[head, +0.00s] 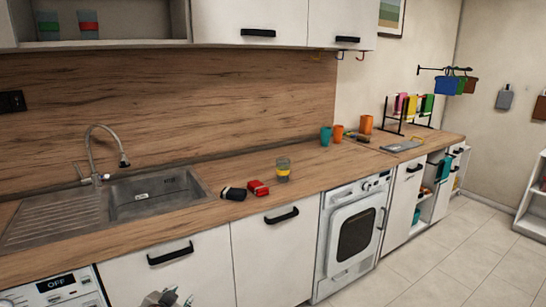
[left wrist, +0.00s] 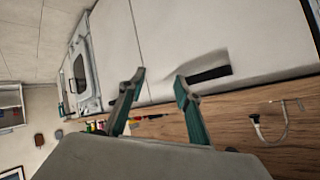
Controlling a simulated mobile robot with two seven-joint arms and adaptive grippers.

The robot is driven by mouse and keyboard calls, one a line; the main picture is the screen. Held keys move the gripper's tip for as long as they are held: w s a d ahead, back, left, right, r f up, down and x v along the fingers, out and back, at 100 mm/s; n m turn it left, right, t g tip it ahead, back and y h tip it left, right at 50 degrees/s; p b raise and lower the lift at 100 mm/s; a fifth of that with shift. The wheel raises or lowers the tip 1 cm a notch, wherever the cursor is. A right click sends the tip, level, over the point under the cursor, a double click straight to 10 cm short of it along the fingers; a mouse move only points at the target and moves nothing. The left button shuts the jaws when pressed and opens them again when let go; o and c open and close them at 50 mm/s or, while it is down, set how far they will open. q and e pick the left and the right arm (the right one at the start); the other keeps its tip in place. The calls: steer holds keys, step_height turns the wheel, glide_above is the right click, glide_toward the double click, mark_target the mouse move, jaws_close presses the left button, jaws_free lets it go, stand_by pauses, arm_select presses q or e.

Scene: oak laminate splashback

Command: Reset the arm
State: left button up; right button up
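My left gripper (head: 168,297) shows only in part at the bottom edge of the head view, in front of the white lower cabinets and below the counter. In the left wrist view its two green-tipped fingers (left wrist: 160,82) stand apart with nothing between them, so it is open and empty. A white cabinet front with a black handle (left wrist: 210,74) lies beyond the fingers in that view. My right gripper is in neither view.
The wooden counter (head: 225,222) holds a sink (head: 150,197), a dark item (head: 233,193), a red item (head: 258,188) and a glass (head: 283,170). Cups and a rack stand farther right. A white front-loading machine (head: 352,240) sits below. The tiled floor at right is clear.

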arm_select(q)
steer(key=s+d+f+h, duration=0.1)
steer(key=s+f, duration=0.3)
steer(key=s, duration=0.6)
steer(key=s+d+f+h, duration=0.1)
steer(key=s+d+f, duration=0.3)
steer(key=s, duration=0.7)
steer(key=s+d+f+n, duration=0.1)
steer(key=s+f, duration=0.3)
steer(key=s, duration=0.6)
steer(key=shift+s+d+f+g+h, duration=0.2)
steer(key=shift+d+g+h, duration=0.15)
steer(key=shift+d, duration=0.4)
